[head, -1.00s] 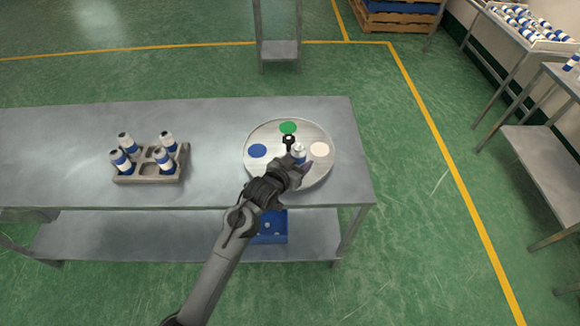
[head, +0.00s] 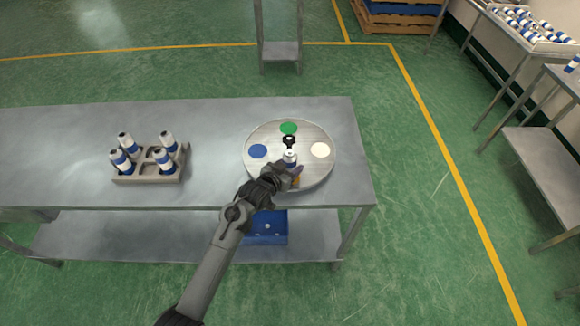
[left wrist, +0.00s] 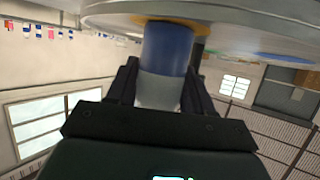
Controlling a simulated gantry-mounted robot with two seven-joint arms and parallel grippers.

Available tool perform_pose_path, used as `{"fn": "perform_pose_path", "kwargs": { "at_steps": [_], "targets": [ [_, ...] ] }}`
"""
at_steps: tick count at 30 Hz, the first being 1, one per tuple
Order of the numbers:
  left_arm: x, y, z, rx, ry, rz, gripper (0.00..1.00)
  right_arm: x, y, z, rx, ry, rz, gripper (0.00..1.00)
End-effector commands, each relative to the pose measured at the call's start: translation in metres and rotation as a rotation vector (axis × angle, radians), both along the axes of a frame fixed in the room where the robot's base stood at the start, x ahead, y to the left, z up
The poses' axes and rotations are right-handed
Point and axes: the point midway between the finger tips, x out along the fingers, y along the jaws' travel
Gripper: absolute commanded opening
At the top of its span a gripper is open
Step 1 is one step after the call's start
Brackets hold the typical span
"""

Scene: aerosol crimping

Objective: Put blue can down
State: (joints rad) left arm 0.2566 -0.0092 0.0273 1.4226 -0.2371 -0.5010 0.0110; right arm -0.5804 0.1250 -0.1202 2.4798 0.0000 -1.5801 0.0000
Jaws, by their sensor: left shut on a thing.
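My left gripper (head: 289,172) is shut on the blue can (head: 290,157), which has a white upper part and a blue lower part. The can is upright over the near side of the round turntable (head: 257,173). The orange spot (head: 296,181) there is partly hidden by my gripper. In the left wrist view, which is upside down, the can (left wrist: 168,50) sits between the fingers with its blue end at the orange spot (left wrist: 190,24). I cannot tell whether it touches. My right gripper is out of view.
The turntable also has a green spot (head: 288,128), a blue spot (head: 257,151), a cream spot (head: 320,150) and a dark centre post (head: 289,141). A rack (head: 150,178) with several cans stands left on the table (head: 215,150). A blue bin (head: 266,229) is on the lower shelf.

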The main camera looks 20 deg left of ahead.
Motion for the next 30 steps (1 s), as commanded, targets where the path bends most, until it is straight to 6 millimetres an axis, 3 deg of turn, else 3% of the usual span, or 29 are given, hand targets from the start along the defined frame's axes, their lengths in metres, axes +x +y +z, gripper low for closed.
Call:
{"fn": "perform_pose_path", "kwargs": {
  "at_steps": [7, 8, 12, 24, 30],
  "targets": [
    [0.000, 0.000, -0.002, 0.001, -0.001, 0.000, 0.15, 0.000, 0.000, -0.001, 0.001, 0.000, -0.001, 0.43],
    [0.000, 0.000, -0.003, 0.001, -0.001, 0.000, 0.54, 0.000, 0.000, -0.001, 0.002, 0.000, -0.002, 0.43],
    [0.000, 0.000, -0.002, 0.001, 0.000, 0.000, 0.76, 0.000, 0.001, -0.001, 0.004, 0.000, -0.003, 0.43],
    [-0.001, 0.000, 0.002, 0.001, 0.000, 0.000, 0.77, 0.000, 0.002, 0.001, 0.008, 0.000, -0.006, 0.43],
    [-0.021, 0.005, 0.010, 0.002, 0.000, -0.001, 0.77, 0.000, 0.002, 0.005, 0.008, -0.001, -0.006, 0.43]
  ]
}}
